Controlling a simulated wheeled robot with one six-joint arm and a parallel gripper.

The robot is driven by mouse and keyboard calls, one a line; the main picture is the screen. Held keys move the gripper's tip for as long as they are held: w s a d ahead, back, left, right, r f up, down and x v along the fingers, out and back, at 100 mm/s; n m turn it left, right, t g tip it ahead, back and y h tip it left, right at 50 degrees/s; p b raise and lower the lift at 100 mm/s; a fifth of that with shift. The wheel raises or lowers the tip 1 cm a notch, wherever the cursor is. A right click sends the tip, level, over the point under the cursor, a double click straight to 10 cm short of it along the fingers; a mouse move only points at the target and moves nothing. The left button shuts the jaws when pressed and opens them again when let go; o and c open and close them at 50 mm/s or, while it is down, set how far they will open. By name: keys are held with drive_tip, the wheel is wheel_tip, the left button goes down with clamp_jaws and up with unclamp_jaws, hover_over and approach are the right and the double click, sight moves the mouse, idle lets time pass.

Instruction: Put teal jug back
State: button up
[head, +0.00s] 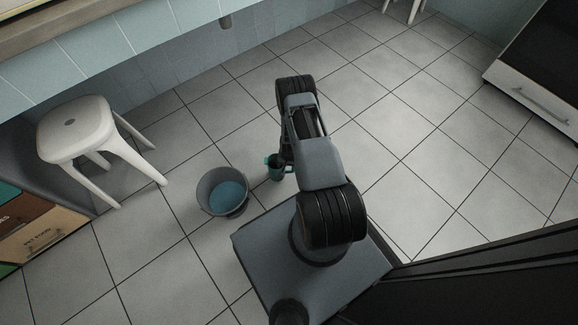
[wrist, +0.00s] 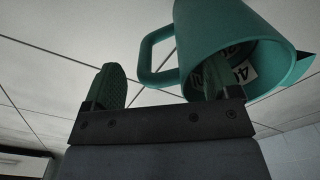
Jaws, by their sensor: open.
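The teal jug (head: 273,168) is beside the lower end of my arm in the head view, just right of the bucket. In the wrist view the jug (wrist: 215,30) fills the upper right, its mouth facing the camera and its handle to the left. My gripper (wrist: 158,75) is open, with the handle showing between its two fingers. The right finger overlaps the jug's mouth and seems to reach inside it. I cannot tell whether the fingers touch the jug or whether it rests on the floor.
A grey bucket (head: 203,188) with blue contents stands left of the jug. A white stool (head: 75,128) is at the left, near drawers (head: 45,235). A white-fronted appliance (head: 530,95) is at the far right.

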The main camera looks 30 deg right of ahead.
drive_tip(key=w+a+r+n+p, duration=0.1)
drive_tip(key=a+r, duration=0.1)
drive_tip(key=r, duration=1.1)
drive_tip(key=w+a+r+n+t+p, duration=0.1)
drive_tip(key=w+a+r+n, duration=0.1)
drive_tip(key=r, duration=1.1)
drive_tip(key=w+a+r+n+p, duration=0.1)
drive_tip(key=a+r, duration=0.1)
drive_tip(key=r, duration=1)
drive_tip(key=s+a+r+n, duration=0.2)
drive_tip(key=s+a+r, duration=0.2)
drive_tip(key=s+r, duration=0.4)
drive_tip(key=s+a+r+n+t, duration=0.1)
drive_tip(key=s+a+r+n, duration=0.1)
drive_tip(key=s+a+r, duration=0.2)
drive_tip(key=shift+s+r, duration=1.85)
drive_tip(key=shift+r, duration=1.2)
drive_tip(key=shift+t, duration=0.3)
